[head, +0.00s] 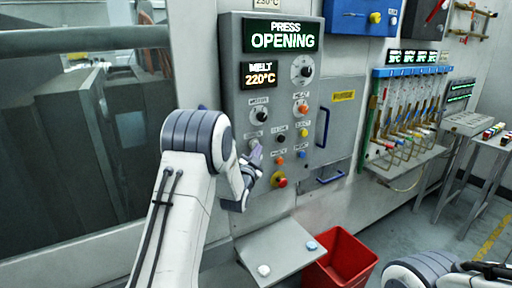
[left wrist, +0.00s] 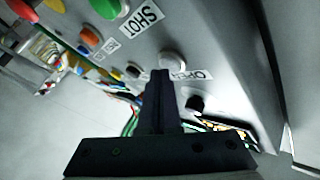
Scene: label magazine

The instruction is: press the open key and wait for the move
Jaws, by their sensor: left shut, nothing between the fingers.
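The control panel (head: 236,82) shows "PRESS OPENING" on its upper display (head: 281,38). My left gripper (head: 257,157) is shut and empty, at the left column of keys on the panel. In the left wrist view its closed fingertips (left wrist: 160,76) are right at the pale round open key (left wrist: 172,60), whose "OPEN" label (left wrist: 200,75) is partly hidden by the fingers. I cannot tell how far the key is pushed in. In the head view the open key is mostly hidden by the gripper. My right arm shows at the lower right, its gripper out of view.
Other keys sit close by, including a black one (head: 280,139) and a red emergency knob (head: 281,182). A smaller display (head: 261,74) reads "MELT 220°C". A machine window (head: 80,130) is at left. A sloping tray (head: 278,252) and a red bin (head: 345,262) stand below.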

